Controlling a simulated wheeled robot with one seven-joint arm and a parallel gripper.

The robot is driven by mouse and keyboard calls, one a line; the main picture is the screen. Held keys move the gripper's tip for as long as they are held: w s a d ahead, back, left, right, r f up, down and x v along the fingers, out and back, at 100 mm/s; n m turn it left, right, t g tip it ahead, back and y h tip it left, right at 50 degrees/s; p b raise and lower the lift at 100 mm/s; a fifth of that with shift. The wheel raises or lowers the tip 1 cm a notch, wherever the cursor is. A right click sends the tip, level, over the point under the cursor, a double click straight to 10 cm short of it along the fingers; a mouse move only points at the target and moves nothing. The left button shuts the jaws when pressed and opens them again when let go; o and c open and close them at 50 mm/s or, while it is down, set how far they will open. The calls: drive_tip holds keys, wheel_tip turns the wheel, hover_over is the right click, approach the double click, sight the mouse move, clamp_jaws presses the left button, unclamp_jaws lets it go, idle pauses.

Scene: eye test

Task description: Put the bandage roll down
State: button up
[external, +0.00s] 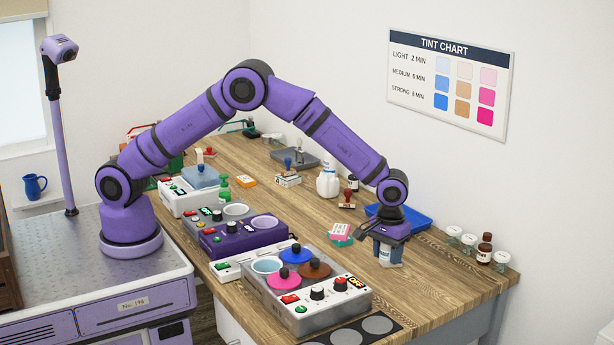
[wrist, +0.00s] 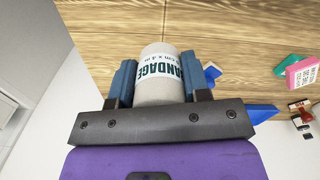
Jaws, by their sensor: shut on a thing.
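The bandage roll is a white-grey cylinder with dark printed lettering. It shows in the wrist view (wrist: 158,90) between the two blue fingers of my gripper (wrist: 158,75), which are shut on it from both sides. In the external view my gripper (external: 389,246) points down over the right part of the wooden table (external: 440,283), with the white bandage roll (external: 388,259) low between its fingers. The roll looks upright and is at or just above the tabletop; I cannot tell whether it touches. Its far side is hidden.
A blue tray (external: 414,218) lies just behind my gripper. A pink and teal block (external: 340,233) is to the left. Jars and a brown bottle (external: 485,247) stand at the right edge. A grey control unit (external: 306,290) is front left. Bare wood lies in front of my gripper.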

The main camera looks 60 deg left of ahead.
hover_over(399, 314)
wheel_tip(399, 314, down, 10)
drive_tip(key=shift+d+r, duration=0.1)
idle(0.4)
drive_tip(key=o, duration=0.9)
drive_tip(key=shift+f, duration=0.2)
